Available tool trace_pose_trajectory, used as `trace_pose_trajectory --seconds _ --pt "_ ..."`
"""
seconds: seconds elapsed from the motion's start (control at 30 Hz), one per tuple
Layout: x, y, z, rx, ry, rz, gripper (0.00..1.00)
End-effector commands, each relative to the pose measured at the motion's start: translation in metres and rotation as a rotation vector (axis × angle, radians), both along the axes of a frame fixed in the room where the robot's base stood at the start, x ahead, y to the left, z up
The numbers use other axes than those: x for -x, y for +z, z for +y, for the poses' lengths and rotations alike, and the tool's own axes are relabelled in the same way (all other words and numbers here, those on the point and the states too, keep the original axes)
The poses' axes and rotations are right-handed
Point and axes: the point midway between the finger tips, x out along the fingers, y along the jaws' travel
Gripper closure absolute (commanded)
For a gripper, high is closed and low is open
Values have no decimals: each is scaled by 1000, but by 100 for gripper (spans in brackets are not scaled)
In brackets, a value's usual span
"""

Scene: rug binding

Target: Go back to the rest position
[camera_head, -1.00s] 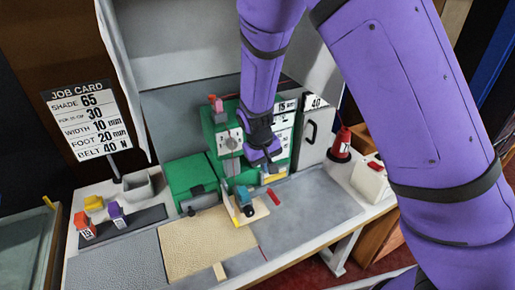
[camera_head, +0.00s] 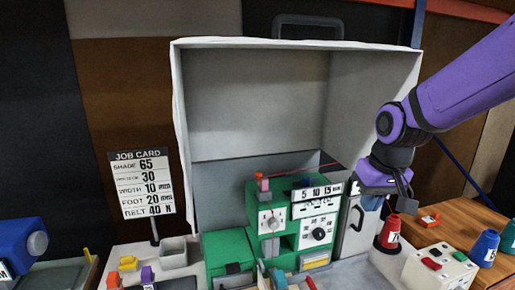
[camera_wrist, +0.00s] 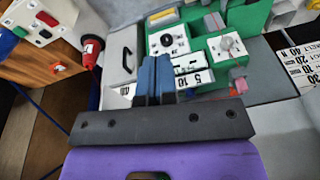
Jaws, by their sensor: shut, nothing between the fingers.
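My gripper (camera_head: 371,203) is raised at the right of the head view, in front of the grey cabinet's right side. Its blue fingers point down, are shut and hold nothing. In the wrist view the shut fingers (camera_wrist: 153,78) overlap the green machine's scale strip. The purple arm reaches in from the right. The green machine (camera_head: 225,250) stands on the bench to the left of my gripper, with dials and a 5-10-15 scale. My gripper looks apart from it.
A red cone (camera_head: 390,232) stands just below and right of my gripper. A white button box (camera_head: 440,268) and a blue cone (camera_head: 485,247) are farther right. The job card (camera_head: 141,183) stands at left, beside a grey bin (camera_head: 174,252). Space above the machine is clear.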

Motion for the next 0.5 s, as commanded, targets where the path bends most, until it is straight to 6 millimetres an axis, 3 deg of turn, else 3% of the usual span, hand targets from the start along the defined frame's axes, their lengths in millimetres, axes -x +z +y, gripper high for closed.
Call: trace_pose_trajectory --seconds 0.2,0.5 --pt "46 46 -28 -24 -33 -79 100" --pt "117 84 -55 -9 -81 -186 100"
